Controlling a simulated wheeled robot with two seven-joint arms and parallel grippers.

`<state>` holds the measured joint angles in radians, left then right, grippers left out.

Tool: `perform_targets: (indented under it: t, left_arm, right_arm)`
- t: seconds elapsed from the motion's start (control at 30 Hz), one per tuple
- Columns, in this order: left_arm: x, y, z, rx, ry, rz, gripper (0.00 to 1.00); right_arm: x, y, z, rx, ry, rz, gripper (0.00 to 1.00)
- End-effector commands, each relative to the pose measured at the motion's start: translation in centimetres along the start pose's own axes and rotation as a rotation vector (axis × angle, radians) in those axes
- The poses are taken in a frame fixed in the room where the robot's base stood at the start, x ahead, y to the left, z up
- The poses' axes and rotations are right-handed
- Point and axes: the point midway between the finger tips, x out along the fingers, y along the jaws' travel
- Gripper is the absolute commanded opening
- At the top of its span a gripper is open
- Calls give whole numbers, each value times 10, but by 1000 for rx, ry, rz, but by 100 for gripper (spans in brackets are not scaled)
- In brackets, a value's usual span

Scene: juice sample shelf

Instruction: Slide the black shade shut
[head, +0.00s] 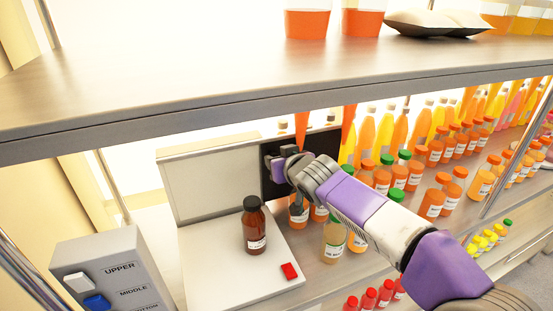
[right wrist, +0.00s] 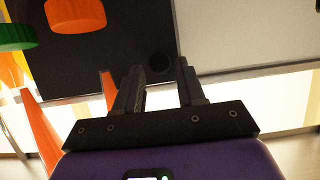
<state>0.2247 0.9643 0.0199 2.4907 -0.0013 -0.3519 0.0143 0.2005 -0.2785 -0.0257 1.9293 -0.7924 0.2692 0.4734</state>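The black shade (head: 325,142) stands upright behind the white platform, to the right of a pale framed panel (head: 200,185). It also shows in the right wrist view (right wrist: 110,52), with a round dark knob (right wrist: 160,66) near its edge beside the pale panel. My right gripper (head: 272,160) is in front of the shade and hides part of it. In the right wrist view, its two fingers (right wrist: 160,84) are apart, with the knob just beyond the gap between the tips. I cannot tell whether they touch the shade. My left gripper is out of view.
A brown bottle (head: 255,226) stands on the white platform (head: 205,255) near a red button (head: 290,271). A grey box with labelled buttons (head: 112,262) is at the left. Several juice bottles (head: 435,200) crowd the right, and an upper shelf (head: 200,75) overhangs my right arm.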

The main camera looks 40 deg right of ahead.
Motion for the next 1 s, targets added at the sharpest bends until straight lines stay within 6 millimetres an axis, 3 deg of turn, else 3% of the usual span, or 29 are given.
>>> perform_targets:
  t: [0.2, 0.5, 0.77, 1.0]
  left_arm:
    - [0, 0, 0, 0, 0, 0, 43]
    - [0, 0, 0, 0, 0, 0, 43]
    - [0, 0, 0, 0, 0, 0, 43]
    - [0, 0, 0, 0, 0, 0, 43]
  right_arm:
    - [19, 0, 0, 0, 0, 1, 39]
    - [21, 0, 0, 1, 1, 0, 39]
    - [21, 0, 0, 1, 1, 0, 0]
    - [21, 0, 0, 0, 1, 0, 0]
